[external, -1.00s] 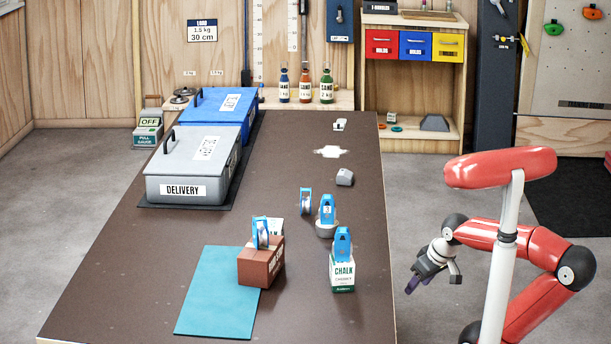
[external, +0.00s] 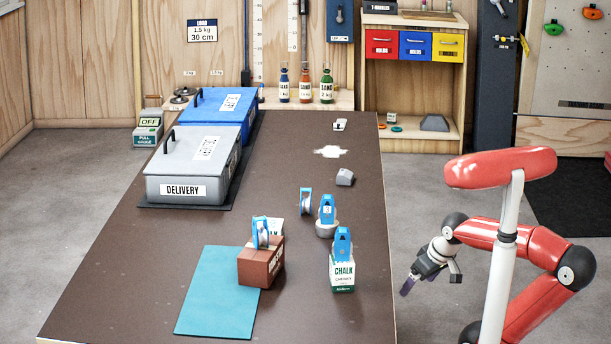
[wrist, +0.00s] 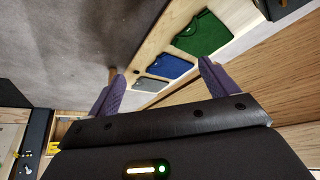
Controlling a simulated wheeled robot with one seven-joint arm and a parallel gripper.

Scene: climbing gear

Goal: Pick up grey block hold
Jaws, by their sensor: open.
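A small grey block (external: 345,177), which looks like the grey block hold, lies on the dark table (external: 290,140) toward its right edge, behind the blue pulley-like pieces. My gripper (external: 408,284) hangs beyond the table's right edge, in front of and to the right of the block, well apart from it. In the wrist view my gripper (wrist: 162,72) has its two purple fingers spread with nothing between them. The grey block is not seen in the wrist view.
Near the block stand a blue piece on a grey round base (external: 327,220), another blue piece (external: 305,201) and a chalk box (external: 342,273) topped with blue. The grey delivery case (external: 190,170) is left.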

